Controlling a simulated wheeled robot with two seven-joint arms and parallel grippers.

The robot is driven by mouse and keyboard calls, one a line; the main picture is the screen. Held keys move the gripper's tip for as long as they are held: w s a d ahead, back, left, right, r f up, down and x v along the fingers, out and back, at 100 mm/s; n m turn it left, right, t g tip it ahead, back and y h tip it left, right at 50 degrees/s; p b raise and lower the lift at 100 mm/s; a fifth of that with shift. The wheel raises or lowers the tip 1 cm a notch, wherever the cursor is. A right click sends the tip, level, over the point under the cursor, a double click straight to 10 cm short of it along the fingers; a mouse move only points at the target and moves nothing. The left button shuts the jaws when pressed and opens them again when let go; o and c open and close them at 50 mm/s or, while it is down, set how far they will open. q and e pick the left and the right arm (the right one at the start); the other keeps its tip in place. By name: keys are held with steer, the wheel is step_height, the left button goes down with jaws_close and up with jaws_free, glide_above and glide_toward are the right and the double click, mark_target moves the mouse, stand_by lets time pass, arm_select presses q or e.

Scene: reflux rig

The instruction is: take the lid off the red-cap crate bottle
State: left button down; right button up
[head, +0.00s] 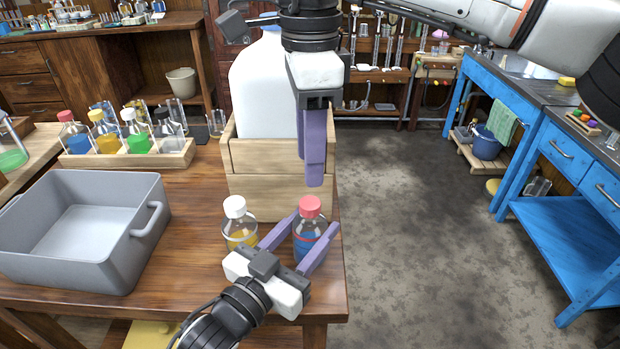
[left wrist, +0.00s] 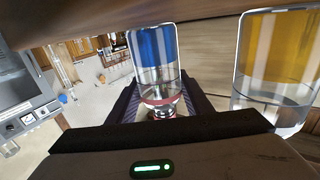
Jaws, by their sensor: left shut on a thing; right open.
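A clear bottle with a red cap and blue liquid (head: 308,240) stands at the table's front right corner, in front of a wooden crate (head: 265,198). My left gripper (head: 314,226) is shut on this bottle, one purple finger on each side. In the left wrist view the blue-filled bottle (left wrist: 155,60) sits between the fingers, its cap end partly hidden. The red cap (head: 310,206) is on the bottle. My right gripper (head: 314,180) is open and empty, pointing down just above the red cap, with a gap between them; its fingers overlap in the head view.
A white-capped bottle with yellow liquid (head: 239,226) stands close on the left. A large white jug (head: 262,90) is in the crate. A grey bin (head: 130,262) and a wooden rack of capped bottles (head: 170,158) are further left. The table's right edge is close.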

mark_target(310, 202)
steer(key=m, duration=1)
steer(key=shift+m, duration=0.3)
steer(key=m, duration=0.8)
steer(key=shift+m, duration=0.3)
steer(key=m, duration=1.2)
steer(key=shift+m, duration=0.3)
steer(key=m, duration=0.6)
steer(key=shift+f, duration=4)
